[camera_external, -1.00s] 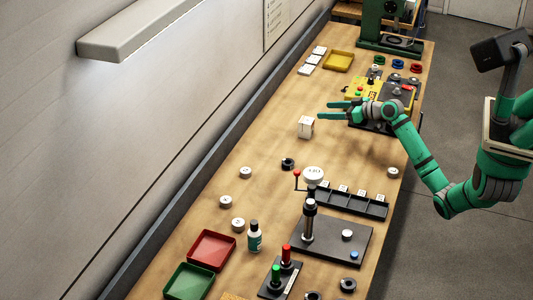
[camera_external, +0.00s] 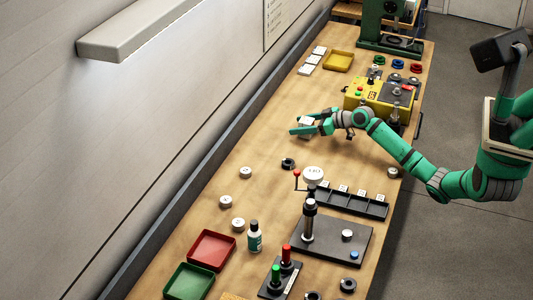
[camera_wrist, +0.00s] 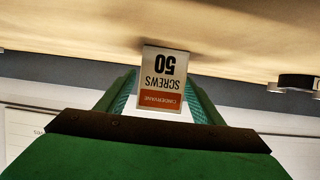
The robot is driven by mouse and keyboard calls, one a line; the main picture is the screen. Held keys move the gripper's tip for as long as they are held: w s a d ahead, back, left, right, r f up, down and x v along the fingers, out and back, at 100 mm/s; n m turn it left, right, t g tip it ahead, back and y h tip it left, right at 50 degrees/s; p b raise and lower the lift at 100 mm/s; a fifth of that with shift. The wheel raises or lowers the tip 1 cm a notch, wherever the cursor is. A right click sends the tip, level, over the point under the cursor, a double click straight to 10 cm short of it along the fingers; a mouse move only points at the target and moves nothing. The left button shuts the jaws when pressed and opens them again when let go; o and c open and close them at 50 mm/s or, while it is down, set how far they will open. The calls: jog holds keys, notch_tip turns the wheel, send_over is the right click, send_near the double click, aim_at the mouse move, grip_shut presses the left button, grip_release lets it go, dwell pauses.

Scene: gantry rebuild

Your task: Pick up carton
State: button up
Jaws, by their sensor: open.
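The carton is a small white box that stands on the wooden bench (camera_external: 270,145). In the wrist view the carton (camera_wrist: 163,75) shows upside down, with "SCREWS 50" and an orange band, and sits between the two green fingers. In the external view my gripper (camera_external: 304,126) is low over the bench with a finger on either side of the carton, which it partly hides. My gripper (camera_wrist: 160,98) is open; I cannot tell whether either finger touches the carton.
A yellow control box (camera_external: 367,98) stands just right of my wrist. The bench left of the carton is clear.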

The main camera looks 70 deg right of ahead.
jog(key=shift+x, duration=0.85)
jog(key=c, duration=1.2)
